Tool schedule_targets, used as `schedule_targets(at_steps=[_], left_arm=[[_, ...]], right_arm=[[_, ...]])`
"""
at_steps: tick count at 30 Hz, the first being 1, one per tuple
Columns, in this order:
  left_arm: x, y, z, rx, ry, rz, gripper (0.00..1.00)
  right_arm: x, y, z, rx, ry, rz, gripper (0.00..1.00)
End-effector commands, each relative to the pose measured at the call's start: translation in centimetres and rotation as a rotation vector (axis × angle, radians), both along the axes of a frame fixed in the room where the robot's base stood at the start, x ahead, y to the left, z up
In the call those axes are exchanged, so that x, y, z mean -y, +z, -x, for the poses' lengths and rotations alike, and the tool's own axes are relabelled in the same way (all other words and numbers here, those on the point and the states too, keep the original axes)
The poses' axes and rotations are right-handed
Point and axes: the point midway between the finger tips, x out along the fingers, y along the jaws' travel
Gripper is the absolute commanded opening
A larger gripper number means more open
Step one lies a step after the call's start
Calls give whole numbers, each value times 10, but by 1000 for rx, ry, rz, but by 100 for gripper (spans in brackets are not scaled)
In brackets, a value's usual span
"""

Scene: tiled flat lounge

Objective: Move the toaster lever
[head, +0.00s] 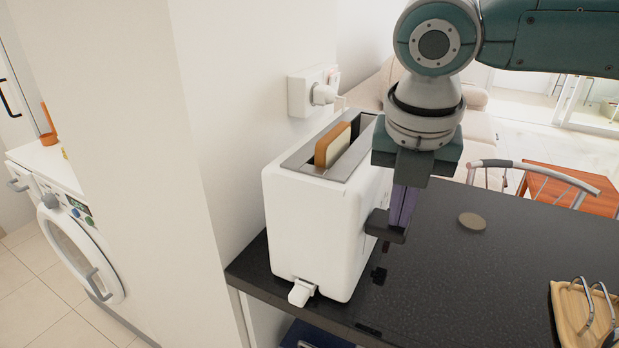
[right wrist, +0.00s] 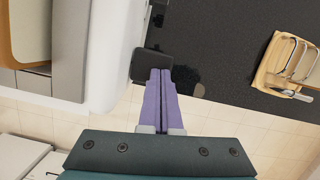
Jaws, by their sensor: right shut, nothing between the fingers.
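A white toaster (head: 315,220) stands on the dark countertop, with a slice of bread (head: 333,145) poking up from its top slot. A black lever (head: 385,226) sticks out from its right side; it also shows in the right wrist view (right wrist: 152,66). My right gripper (head: 399,222) points down beside that side, its purple fingers shut together and empty. In the right wrist view, the fingertips (right wrist: 160,72) are right at the lever's edge; I cannot tell whether they touch it. My left gripper is not in view.
The dark countertop (head: 480,275) is mostly clear right of the toaster, with a small round disc (head: 472,222) and a wooden rack (head: 582,310). A wall with a plugged socket (head: 312,92) stands close behind the toaster. A white knob (head: 302,292) juts from its front.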

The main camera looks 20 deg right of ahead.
Motion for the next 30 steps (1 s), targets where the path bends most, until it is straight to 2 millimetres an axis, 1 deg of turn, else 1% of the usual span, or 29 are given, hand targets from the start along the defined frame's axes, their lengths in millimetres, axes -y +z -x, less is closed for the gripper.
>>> schedule_targets(at_steps=[1,8,14,16,21,24,30], left_arm=[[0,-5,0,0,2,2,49],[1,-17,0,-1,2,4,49],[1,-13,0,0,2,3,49],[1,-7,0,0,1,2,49],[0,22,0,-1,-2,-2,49],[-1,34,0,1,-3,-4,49],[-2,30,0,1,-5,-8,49]], right_arm=[[0,-10,1,-4,0,0,0],[0,-38,1,-4,0,0,0],[0,-34,1,-2,1,0,0],[-2,-31,3,-2,2,0,0],[-13,-20,15,-4,4,-2,0],[-19,-19,22,-4,3,0,0],[-20,-25,23,-1,0,-1,0]])
